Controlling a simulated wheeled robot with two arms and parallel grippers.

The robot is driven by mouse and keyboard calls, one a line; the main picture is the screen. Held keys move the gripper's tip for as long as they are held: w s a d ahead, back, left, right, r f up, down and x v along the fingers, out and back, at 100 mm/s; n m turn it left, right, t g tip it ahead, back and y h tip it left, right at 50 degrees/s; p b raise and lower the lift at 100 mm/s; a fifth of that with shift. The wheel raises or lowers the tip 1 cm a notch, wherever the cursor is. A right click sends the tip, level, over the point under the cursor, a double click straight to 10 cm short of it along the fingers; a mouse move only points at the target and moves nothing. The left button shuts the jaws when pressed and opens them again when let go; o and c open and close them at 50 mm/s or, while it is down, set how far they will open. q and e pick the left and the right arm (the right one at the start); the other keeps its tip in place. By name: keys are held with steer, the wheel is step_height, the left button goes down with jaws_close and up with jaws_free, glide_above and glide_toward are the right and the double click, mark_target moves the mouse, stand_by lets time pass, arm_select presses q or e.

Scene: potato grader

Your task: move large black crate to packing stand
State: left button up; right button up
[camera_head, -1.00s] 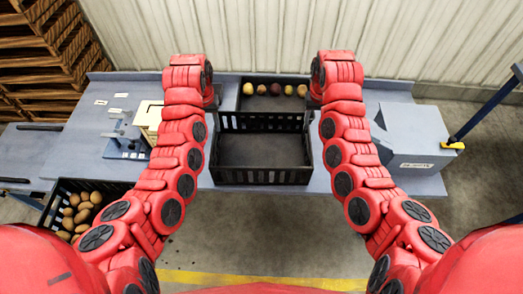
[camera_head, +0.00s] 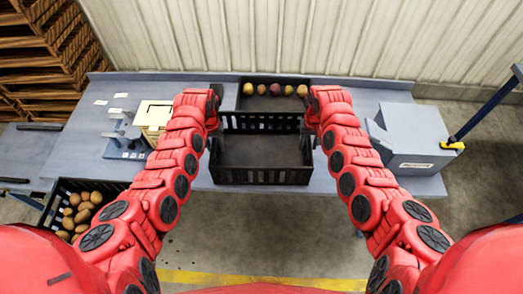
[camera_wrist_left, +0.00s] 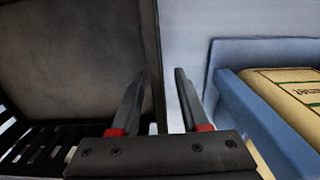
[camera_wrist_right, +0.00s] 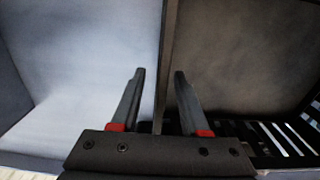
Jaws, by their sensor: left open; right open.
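The large black crate (camera_head: 262,176) stands empty on the grey bench, in the middle of the head view. It has slatted sides and a solid floor. My left gripper (camera_head: 214,122) is at the crate's left side; in the left wrist view its open fingers (camera_wrist_left: 160,85) point down with the crate wall (camera_wrist_left: 155,60) between or very near them. My right gripper (camera_head: 312,118) is at the crate's right side; in the right wrist view its open fingers (camera_wrist_right: 158,85) straddle the crate's side wall (camera_wrist_right: 168,50). I cannot make out which surface is the packing stand.
A smaller black tray (camera_head: 272,103) with several potatoes lies behind the crate. A scale-like device (camera_head: 125,140) and a cream block (camera_head: 154,117) stand left. A grey box (camera_head: 412,138) stands right. A black crate of potatoes (camera_head: 58,203) is at lower left.

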arm_select(q)
jaws_close()
arm_select(e)
jaws_close()
stand_by(1.1)
